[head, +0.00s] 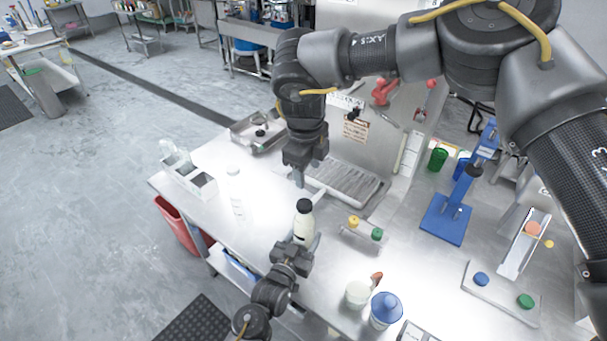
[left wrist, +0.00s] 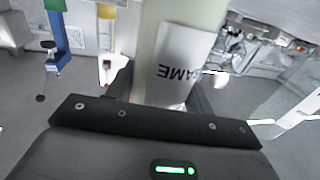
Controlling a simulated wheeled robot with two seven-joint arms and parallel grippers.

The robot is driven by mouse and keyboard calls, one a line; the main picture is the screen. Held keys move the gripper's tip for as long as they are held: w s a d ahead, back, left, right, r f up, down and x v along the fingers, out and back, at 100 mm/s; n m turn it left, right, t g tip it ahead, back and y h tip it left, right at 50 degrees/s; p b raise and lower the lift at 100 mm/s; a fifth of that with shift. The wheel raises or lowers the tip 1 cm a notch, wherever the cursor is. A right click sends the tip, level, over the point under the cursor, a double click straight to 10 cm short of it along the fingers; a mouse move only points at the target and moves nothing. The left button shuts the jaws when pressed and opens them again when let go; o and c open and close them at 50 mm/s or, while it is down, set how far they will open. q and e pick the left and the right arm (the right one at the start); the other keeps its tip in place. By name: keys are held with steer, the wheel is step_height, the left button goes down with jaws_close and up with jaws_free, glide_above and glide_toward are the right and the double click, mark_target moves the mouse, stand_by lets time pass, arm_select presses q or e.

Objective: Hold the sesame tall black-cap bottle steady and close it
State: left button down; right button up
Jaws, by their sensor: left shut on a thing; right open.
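The sesame bottle (head: 303,231) is pale and stands near the front edge of the steel table in the head view, with a black cap (head: 304,206) at its top. I cannot tell how tightly the cap sits. My left gripper (head: 297,250) is shut around the lower body of the bottle. In the left wrist view the bottle (left wrist: 150,45) rises between the fingers, its white label (left wrist: 186,65) partly reading "SAME"; the cap is out of that view. My right gripper (head: 298,181) is open and empty, pointing down just above the cap, apart from it.
A small stand with a yellow cap (head: 354,221) and a green cap (head: 377,234) is right of the bottle. A white jar (head: 358,293) and a blue-lidded jar (head: 386,309) stand nearer. A shallow tray (head: 345,182) lies behind. A white caddy (head: 188,179) is at left.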

mark_target(303, 204)
steer(key=n, duration=0.2)
steer(key=s+n, duration=0.1)
steer(key=n, duration=0.1)
steer(key=n+g, duration=0.1)
steer(key=n, duration=0.2)
steer(key=shift+s+a+y, duration=0.2)
steer(key=shift+a+y, duration=0.1)
steer(key=shift+a, duration=0.05)
steer(key=n, duration=0.3)
steer(key=shift+s+a+g, duration=0.1)
steer(key=shift+s+g, duration=0.2)
steer(key=shift+s+n, duration=0.1)
steer(key=shift+n, duration=1.1)
steer(key=shift+f, duration=0.2)
steer(key=shift+f, duration=3.9)
steer(key=c, duration=1)
